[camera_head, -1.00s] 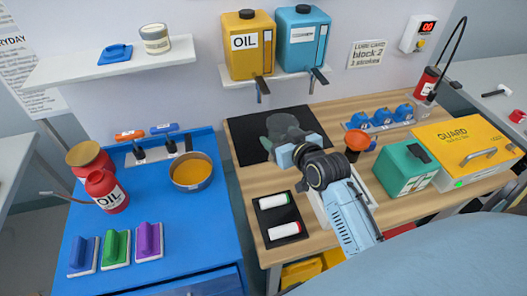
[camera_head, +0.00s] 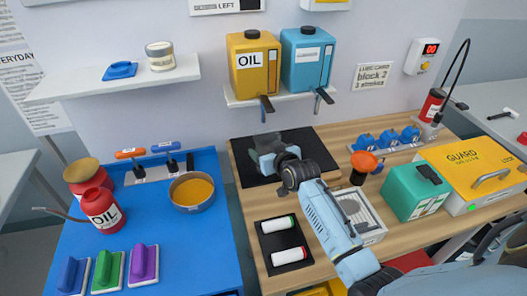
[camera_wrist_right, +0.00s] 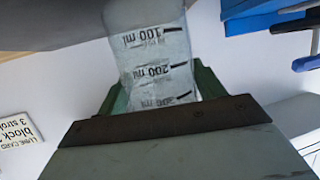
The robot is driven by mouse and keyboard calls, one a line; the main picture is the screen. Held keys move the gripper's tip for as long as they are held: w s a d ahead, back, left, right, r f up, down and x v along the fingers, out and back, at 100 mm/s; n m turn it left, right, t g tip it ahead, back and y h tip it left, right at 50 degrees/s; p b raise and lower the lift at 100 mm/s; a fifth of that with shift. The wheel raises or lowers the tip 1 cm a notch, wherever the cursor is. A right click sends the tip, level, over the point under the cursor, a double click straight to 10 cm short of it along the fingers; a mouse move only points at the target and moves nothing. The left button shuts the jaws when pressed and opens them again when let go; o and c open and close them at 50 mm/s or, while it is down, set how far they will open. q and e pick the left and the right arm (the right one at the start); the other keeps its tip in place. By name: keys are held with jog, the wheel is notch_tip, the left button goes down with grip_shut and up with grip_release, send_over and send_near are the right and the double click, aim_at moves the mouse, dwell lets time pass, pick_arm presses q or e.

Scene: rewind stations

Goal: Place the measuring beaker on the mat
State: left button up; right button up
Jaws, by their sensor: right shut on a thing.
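The measuring beaker (camera_wrist_right: 155,62) is clear, with dark millilitre marks, and fills the upper middle of the wrist view. My right gripper (camera_wrist_right: 155,100) is shut on it, with its green fingers on either side. In the head view, my right gripper (camera_head: 264,150) is over the left part of a flat black mat (camera_head: 315,150) at the back left of the wooden table. The beaker is faint and largely hidden there, and I cannot tell whether it touches the mat. My left gripper is not in view.
An orange funnel (camera_head: 363,162), a grey-white tray (camera_head: 365,215) and a green box (camera_head: 412,192) stand right of the mat. A black holder (camera_head: 284,243) with two white rolls lies in front. Yellow (camera_head: 253,62) and blue (camera_head: 306,60) canisters with taps hang behind the mat.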

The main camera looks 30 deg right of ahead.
jog(key=shift+w+f, duration=0.95)
jog(key=shift+w, duration=0.2)
jog(key=shift+f+b, duration=0.1)
jog(key=shift+b, duration=0.2)
jog(key=shift+f, duration=0.15)
jog(key=o, duration=1)
jog(key=shift+s+r, duration=0.2)
jog(key=shift+r, duration=0.05)
jog(key=p+v, duration=0.2)
jog(key=v, duration=0.9)
jog(key=shift+s+r, duration=0.1)
jog(key=shift+s, duration=0.2)
